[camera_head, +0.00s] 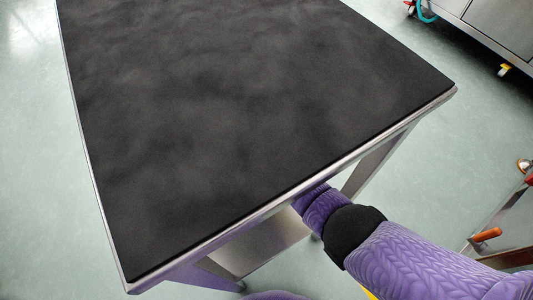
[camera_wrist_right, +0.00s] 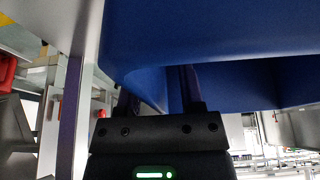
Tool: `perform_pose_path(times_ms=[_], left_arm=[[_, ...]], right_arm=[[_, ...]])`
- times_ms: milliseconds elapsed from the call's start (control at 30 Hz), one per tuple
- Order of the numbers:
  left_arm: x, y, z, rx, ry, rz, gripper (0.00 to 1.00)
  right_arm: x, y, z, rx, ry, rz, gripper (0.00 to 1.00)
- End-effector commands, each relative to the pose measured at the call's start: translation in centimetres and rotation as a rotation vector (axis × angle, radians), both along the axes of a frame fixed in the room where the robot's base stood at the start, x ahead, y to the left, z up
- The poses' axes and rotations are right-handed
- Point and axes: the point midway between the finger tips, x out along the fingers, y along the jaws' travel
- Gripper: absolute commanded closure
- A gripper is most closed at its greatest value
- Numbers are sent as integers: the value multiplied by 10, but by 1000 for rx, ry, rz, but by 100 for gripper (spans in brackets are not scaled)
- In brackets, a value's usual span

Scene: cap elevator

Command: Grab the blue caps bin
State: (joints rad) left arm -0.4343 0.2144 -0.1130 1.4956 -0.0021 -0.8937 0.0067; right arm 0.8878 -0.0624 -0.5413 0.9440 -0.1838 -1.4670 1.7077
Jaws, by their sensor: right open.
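A large blue bin (camera_wrist_right: 215,40) fills the upper part of the right wrist view, very close to the camera. My right gripper (camera_wrist_right: 155,88) is open just below it in that view, with a dark finger on each side of the bin's lower corner. The fingertips are partly hidden by the bin, and I cannot tell whether they touch it. In the head view my right arm, in a purple sleeve, reaches under the table edge, and its gripper is hidden there. The bin does not show in the head view. My left gripper is in neither view.
A black-topped table (camera_head: 240,110) with a metal rim fills the head view, its top bare. A metal lower shelf (camera_head: 262,245) shows beneath it. Metal carts stand at the top right (camera_head: 500,25) and right edge (camera_head: 500,235). A pale upright post (camera_wrist_right: 85,40) stands left of the bin.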

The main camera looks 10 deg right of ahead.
Motion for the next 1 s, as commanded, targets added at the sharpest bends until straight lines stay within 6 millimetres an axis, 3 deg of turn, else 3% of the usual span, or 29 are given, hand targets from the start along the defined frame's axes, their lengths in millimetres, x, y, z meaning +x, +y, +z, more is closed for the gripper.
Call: perform_pose_path(times_ms=[100,300,333,1000], left_arm=[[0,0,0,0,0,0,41],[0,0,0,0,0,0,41],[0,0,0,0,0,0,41],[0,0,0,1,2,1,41]], right_arm=[[0,0,0,0,0,0,56],[0,0,0,0,0,0,98],[0,0,0,0,0,0,100],[0,0,0,0,0,1,100]])
